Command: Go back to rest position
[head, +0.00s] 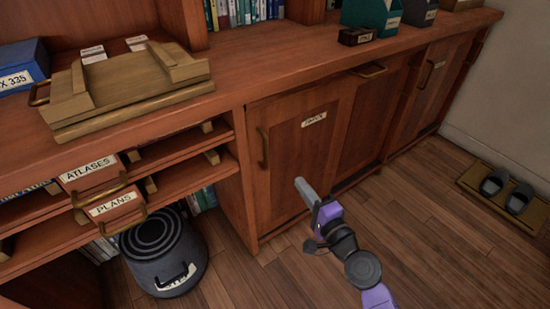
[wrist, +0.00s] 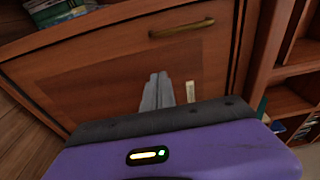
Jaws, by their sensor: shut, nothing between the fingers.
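My gripper (head: 308,192) is in front of the wooden cabinet door (head: 299,150) in the head view, with my purple and grey arm below it. Its grey fingers are together with nothing between them. In the wrist view, the shut fingers (wrist: 157,92) point toward the cabinet door (wrist: 60,85), which has a brass handle (wrist: 182,28) and a pale label (wrist: 191,91). I cannot tell the exact gap between the fingertips and the door.
A wooden tray (head: 130,87) lies on the counter. Drawers labelled ATLASES (head: 92,173) and PLANS (head: 110,203) sit below at left. Slippers (head: 506,190) lie on a mat at right. The middle floor is clear.

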